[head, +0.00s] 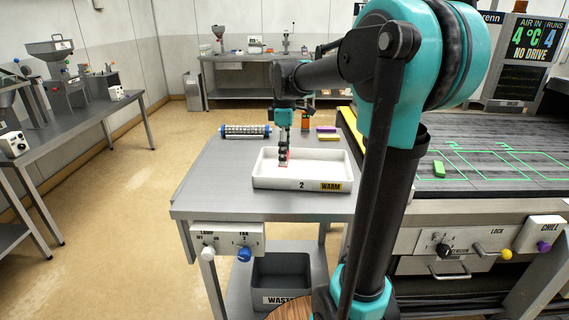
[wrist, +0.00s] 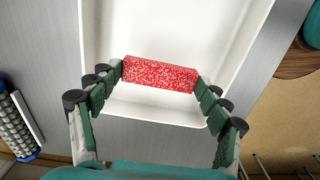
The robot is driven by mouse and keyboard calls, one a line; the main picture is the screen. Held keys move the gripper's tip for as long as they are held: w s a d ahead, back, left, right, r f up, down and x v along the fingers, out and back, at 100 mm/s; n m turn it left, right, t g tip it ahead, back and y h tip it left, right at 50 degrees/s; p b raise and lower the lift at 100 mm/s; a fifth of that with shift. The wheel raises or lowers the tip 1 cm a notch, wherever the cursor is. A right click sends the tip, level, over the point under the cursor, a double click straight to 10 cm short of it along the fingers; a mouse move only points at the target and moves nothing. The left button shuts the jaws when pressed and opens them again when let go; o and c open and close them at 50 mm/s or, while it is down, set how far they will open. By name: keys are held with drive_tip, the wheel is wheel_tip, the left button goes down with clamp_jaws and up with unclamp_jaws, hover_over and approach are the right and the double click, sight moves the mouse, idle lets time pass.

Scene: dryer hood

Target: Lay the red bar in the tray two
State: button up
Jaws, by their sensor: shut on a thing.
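The red bar (wrist: 160,73) is speckled with white and sits between my gripper's fingers in the wrist view. My gripper (wrist: 160,80) is shut on the bar by its two ends. In the head view my gripper (head: 284,158) points down over the left part of the white tray marked 2 and WARM (head: 271,183). Only a bit of the red bar (head: 284,163) shows there, the rest hidden by the fingers. The bar is within the tray's outline in both views; I cannot tell whether it touches the floor. The tray also fills the middle of the wrist view (wrist: 150,108).
A roller (head: 245,130) lies behind the tray, with purple (head: 326,129) and yellow (head: 328,136) bars to its right. A belt with green outlines and a green bar (head: 439,169) is at the right. A waste bin (head: 281,299) stands under the table.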

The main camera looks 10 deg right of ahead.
drive_tip(key=shift+f, duration=1.95)
drive_tip(key=o, duration=1.1)
drive_tip(key=shift+f, duration=0.1)
drive_tip(key=shift+o, duration=0.2)
wheel_tip(320, 180, up, 12)
drive_tip(key=shift+r, duration=0.15)
